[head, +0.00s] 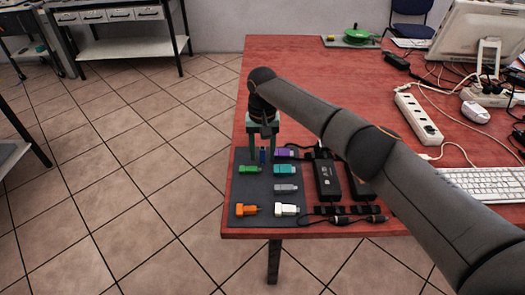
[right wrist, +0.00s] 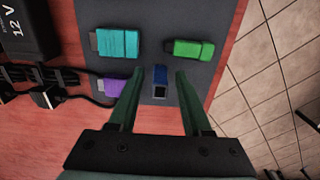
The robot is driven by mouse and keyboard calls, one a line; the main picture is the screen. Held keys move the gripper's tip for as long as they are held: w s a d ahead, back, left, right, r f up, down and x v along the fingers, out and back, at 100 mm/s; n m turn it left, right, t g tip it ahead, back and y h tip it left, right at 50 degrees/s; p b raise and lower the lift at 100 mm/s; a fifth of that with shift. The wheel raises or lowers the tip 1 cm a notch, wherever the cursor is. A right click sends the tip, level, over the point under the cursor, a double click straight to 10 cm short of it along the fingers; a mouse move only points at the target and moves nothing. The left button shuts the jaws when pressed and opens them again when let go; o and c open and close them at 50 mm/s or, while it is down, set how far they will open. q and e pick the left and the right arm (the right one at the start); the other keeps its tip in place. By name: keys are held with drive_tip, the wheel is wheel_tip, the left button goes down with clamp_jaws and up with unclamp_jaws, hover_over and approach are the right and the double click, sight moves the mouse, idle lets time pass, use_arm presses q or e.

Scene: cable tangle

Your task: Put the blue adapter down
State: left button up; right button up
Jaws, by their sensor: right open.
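The small blue adapter (head: 262,155) is at the far edge of the dark grey mat (head: 266,197), near the table's left side. In the right wrist view the blue adapter (right wrist: 160,74) sits between my two fingers, with a gap to each finger. My right gripper (head: 262,159) is open and points down over it; its fingers (right wrist: 160,72) straddle the adapter without closing on it. Whether the adapter's underside touches the mat is hard to tell. My left gripper is in neither view.
A green adapter (head: 250,169), teal one (head: 284,169), purple one (head: 284,153), grey one (head: 286,188), orange one (head: 246,210) and white one (head: 286,210) share the mat. Black power bricks (head: 327,178) and cables lie to its right. The floor is beyond the left edge.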

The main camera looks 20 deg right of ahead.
sight(262, 148)
drive_tip(key=shift+r, duration=0.15)
wheel_tip(262, 148, up, 12)
drive_tip(key=p, duration=0.1)
drive_tip(key=shift+p, duration=0.35)
